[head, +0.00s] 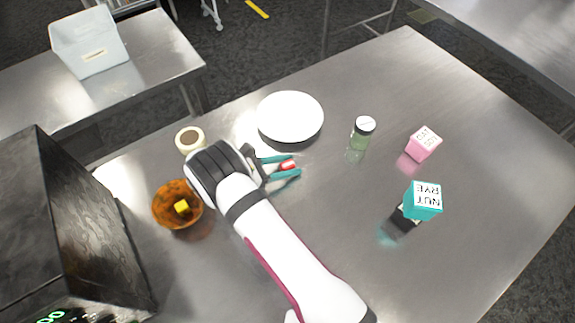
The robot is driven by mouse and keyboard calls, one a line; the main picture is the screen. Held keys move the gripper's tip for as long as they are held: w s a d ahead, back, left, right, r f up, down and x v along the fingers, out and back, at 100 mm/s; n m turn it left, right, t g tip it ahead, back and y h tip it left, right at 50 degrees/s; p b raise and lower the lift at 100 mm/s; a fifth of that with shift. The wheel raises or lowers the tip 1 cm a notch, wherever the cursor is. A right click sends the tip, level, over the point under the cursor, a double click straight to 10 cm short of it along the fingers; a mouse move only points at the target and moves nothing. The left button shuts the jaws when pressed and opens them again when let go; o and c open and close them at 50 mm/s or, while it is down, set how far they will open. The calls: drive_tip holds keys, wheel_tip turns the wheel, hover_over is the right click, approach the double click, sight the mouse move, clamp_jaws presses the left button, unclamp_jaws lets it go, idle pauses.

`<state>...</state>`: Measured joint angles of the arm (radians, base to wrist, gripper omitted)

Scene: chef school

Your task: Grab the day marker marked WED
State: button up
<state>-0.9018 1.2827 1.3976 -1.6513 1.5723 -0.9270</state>
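My gripper (288,165) is near the middle of the table, with its two teal fingers pointing right and spread apart. A small red piece with a white top (288,166) sits between the fingertips. I cannot tell whether the fingers touch it, or whether it rests on the table. Its marking is too small to read, and I can read WED on nothing in view.

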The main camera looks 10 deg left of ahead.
clamp_jaws()
